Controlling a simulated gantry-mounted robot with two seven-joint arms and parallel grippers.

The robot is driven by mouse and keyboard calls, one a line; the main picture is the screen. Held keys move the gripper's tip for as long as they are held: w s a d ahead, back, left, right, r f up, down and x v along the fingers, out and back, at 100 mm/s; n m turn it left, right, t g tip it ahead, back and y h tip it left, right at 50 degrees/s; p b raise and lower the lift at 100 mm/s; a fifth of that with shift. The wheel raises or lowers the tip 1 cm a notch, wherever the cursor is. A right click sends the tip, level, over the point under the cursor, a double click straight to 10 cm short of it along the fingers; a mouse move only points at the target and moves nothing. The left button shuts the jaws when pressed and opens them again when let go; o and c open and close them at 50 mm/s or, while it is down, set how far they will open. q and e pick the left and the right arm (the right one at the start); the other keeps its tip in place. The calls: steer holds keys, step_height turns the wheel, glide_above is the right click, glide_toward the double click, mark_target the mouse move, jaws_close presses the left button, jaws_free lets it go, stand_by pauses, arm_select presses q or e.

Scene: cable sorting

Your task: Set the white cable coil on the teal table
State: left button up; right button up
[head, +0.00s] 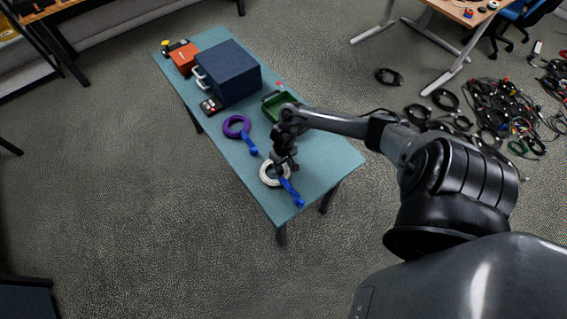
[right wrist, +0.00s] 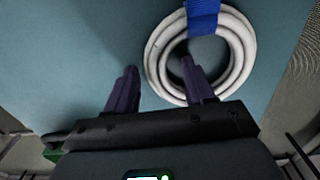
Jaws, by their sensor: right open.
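The white cable coil (right wrist: 155,58) lies flat on the teal table (head: 325,160), near its front end, with a blue strap (head: 291,191) across one side. It also shows in the head view (head: 263,177), partly covered by my right gripper (head: 281,164). In the right wrist view my right gripper (right wrist: 158,68) is open. One finger is over the coil's centre hole and the other is outside the ring, with the near-left part of the ring between them in the picture. I cannot tell whether the fingers touch the coil. My left gripper is not in view.
A purple coil (head: 229,129) with a blue strap lies behind the white one. A green tray (head: 287,98), a dark blue box (head: 230,75) and an orange box (head: 183,60) stand farther back. Many loose cables (head: 500,110) lie on the floor at right.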

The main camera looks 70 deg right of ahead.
step_height(320, 180, up, 11)
steer(key=p, duration=0.4)
steer(key=w+a+n+t, duration=0.2)
steer(key=a+n+t, duration=0.4)
steer(key=a, duration=1.5)
steer(key=s+a+r+n+g, duration=0.1)
steer(key=s+a+r, duration=0.4)
steer(key=s+r, duration=0.5)
step_height(320, 180, up, 2)
steer(key=shift+s+a+n+g, duration=0.25)
steer(key=shift+n+g, duration=0.15)
steer(key=shift+g, duration=0.3)
steer(key=shift+r, duration=0.1)
